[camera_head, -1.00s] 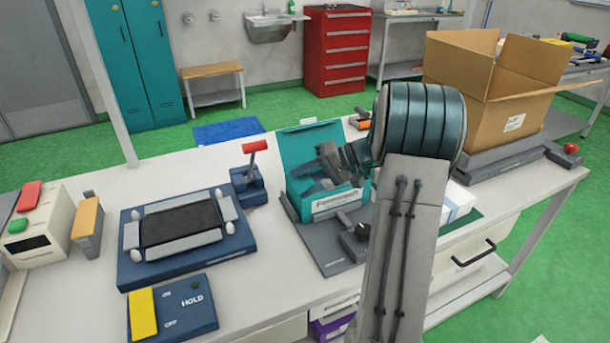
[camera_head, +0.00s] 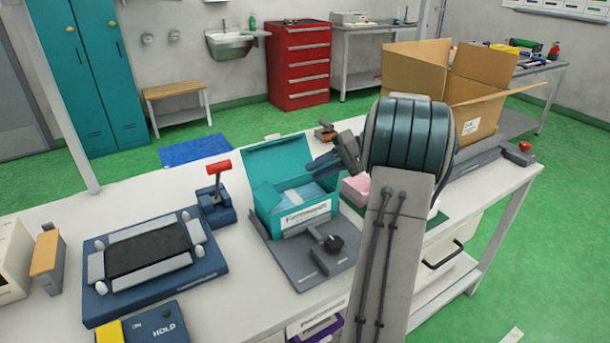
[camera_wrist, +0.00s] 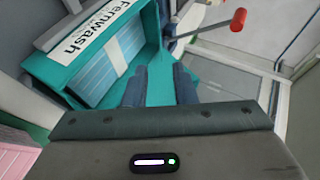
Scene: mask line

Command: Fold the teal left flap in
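A teal box (camera_head: 266,221) with a white label stands on a grey fixture (camera_head: 300,268), its large teal panel (camera_head: 278,160) raised at the back. Light-blue folded contents with a pale band lie inside. In the wrist view the box (camera_wrist: 60,75) is at upper left, with its label and contents showing. My gripper (camera_head: 318,165) is above the box's right rear, near the raised panel. In the wrist view its two fingers (camera_wrist: 160,88) are apart, with a teal surface behind the gap and nothing visibly held.
A blue press with a dark pad (camera_head: 150,252) and a red-handled lever (camera_head: 217,190) stand left of the box. A pink block (camera_head: 356,188) is right of the box, and an open cardboard carton (camera_head: 480,115) stands further right.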

